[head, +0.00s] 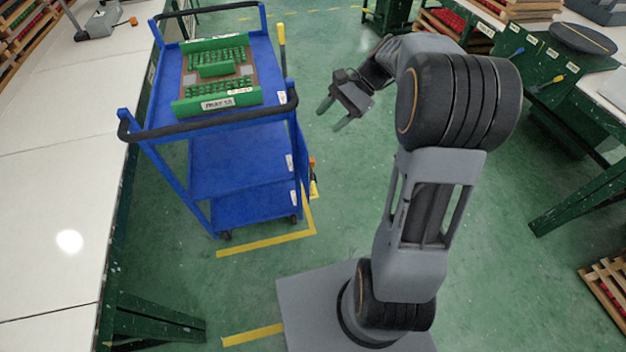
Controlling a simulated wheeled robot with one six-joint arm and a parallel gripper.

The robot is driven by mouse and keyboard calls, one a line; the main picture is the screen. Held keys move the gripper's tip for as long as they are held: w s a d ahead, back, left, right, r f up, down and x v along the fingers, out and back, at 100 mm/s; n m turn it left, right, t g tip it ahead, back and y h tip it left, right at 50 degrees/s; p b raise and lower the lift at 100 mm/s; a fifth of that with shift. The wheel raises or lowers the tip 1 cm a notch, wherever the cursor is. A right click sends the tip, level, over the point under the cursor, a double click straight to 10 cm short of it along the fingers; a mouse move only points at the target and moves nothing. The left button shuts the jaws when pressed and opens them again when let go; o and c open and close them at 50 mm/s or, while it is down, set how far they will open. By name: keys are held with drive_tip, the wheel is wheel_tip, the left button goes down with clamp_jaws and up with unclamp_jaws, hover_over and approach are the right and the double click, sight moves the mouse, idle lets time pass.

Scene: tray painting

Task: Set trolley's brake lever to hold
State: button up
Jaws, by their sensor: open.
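The blue trolley (235,142) stands left of my arm, with black handle bars (205,128) at its near and far ends. A yellow-topped lever (282,38) stands about upright at its right side, toward the far end. A small yellow and orange part (313,183) shows low on the same side. I cannot tell from the picture which setting the brake is in, and no setting marks are readable. My gripper (334,115) is open and empty in the air right of the trolley, apart from both parts.
A green tray rack (217,103) rests on the trolley's top shelf. A long white worktop (55,190) runs along the left. Green benches (540,80) stand at the right. Yellow floor lines (265,243) lie around the trolley.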

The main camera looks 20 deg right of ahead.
drive_tip(key=w+d+f+m+y+b, duration=0.1)
drive_tip(key=w+d+f+y+b, duration=0.15)
drive_tip(key=f, duration=0.35)
drive_tip(key=w+d+f+m+y+b, duration=0.2)
drive_tip(key=f+b, duration=0.1)
drive_tip(key=f, duration=0.3)
drive_tip(key=m+t+y+b, duration=0.1)
drive_tip(key=m+y+b, duration=0.2)
drive_tip(key=y+b, duration=0.3)
approach(313, 159)
drive_tip(key=shift+h, duration=0.75)
drive_tip(key=a+b, duration=0.1)
drive_tip(key=a, duration=0.2)
drive_tip(key=a+b, duration=0.1)
drive_tip(key=a, duration=0.2)
drive_tip(key=a+r+b, duration=0.1)
drive_tip(key=a, duration=0.3)
drive_tip(key=shift+s, duration=0.2)
drive_tip(key=shift+c, duration=0.3)
clamp_jaws()
